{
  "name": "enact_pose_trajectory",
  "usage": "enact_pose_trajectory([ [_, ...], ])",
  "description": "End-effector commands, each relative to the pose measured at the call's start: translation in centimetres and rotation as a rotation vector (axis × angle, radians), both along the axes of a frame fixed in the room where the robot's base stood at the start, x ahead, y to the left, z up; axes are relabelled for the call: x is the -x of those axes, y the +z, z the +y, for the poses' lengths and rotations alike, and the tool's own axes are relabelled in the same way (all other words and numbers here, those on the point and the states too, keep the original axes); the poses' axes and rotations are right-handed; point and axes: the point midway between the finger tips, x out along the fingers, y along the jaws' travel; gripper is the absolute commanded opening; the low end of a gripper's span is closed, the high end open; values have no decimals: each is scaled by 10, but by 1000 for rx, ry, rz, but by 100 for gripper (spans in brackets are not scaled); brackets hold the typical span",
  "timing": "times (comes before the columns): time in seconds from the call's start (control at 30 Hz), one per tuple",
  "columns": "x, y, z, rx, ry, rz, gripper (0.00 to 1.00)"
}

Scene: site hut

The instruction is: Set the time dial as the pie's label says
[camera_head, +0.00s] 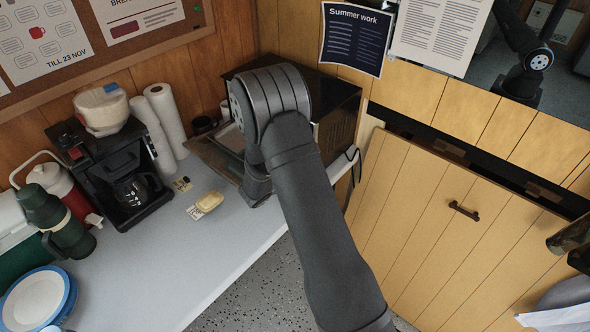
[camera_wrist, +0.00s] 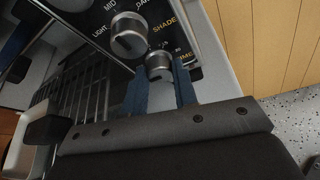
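In the wrist view the oven's dark control panel (camera_wrist: 190,55) shows two round metallic knobs. The upper is the shade dial (camera_wrist: 129,37), with LIGHT, MID and DARK around it. The lower is the time dial (camera_wrist: 158,66), beside the TIME lettering; its setting is unreadable. My gripper (camera_wrist: 161,88) has its blue fingers apart, one on either side just below the time dial; I cannot tell whether they touch it. In the head view my arm hides the gripper and dials. A small yellow pie-like item (camera_head: 209,201) lies on the counter; its label is too small to read.
The black oven (camera_head: 338,105) stands in the corner, its door apparently lowered. A wire rack (camera_wrist: 85,92) shows in the wrist view. A coffee maker (camera_head: 112,165), paper rolls (camera_head: 166,112) and a green flask (camera_head: 55,218) stand left. The counter's front (camera_head: 190,265) is clear.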

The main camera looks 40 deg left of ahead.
Motion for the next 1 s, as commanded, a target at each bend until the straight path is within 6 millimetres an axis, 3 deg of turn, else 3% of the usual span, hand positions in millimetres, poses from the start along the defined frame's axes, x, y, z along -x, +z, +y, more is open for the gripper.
enact_pose_trajectory([
  [0.47,0,0,-1,-105,0,0,4],
  [1.0,0,-3,-5,-580,1,0,4],
])
